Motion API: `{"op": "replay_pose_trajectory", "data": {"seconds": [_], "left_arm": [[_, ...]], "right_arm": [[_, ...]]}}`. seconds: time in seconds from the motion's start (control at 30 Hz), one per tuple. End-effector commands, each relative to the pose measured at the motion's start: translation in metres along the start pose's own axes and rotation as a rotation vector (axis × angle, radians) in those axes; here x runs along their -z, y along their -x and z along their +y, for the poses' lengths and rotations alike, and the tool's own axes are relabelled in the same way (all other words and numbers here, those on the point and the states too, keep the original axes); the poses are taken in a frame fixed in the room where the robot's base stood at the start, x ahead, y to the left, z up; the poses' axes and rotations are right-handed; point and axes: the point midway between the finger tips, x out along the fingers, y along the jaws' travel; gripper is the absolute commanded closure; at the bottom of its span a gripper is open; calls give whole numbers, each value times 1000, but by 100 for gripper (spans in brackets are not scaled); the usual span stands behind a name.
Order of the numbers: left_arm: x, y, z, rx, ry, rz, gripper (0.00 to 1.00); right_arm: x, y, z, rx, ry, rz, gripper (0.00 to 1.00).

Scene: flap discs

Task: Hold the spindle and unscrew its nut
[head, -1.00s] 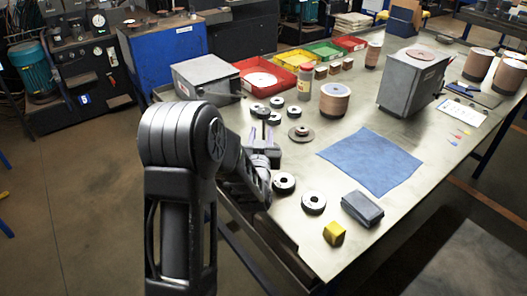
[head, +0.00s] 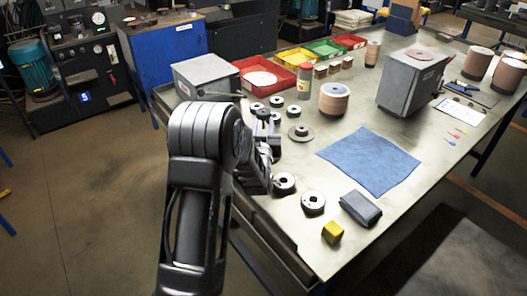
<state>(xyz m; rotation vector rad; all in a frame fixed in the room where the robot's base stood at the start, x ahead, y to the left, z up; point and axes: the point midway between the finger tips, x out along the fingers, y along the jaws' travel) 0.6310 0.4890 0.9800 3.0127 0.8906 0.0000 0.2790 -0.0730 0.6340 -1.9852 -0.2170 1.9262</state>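A grey metal box (head: 205,78) stands at the table's left edge. A dark part that looks like the spindle (head: 226,97) juts from its near side, partly hidden behind my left arm. I cannot make out a nut on it. My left gripper (head: 264,118) is just right of the dark part, above the table and close to several small black-rimmed discs. It is mostly hidden behind its own arm, and its fingers cannot be told apart. My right gripper is not in view.
Round discs (head: 313,203) lie along the table's near left side. Another grey box (head: 410,85) stands further right.

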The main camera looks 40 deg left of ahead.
Motion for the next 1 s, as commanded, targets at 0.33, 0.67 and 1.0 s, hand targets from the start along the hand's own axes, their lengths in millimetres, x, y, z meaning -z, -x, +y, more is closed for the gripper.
{"op": "replay_pose_trajectory", "data": {"seconds": [0.33, 0.67, 1.0], "left_arm": [[0, 0, 0, 0, 0, 0, 89], [0, 0, 0, 0, 0, 0, 100], [0, 0, 0, 0, 0, 0, 100]], "right_arm": [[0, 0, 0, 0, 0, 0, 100], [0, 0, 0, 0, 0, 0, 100], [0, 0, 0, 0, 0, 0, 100]]}}
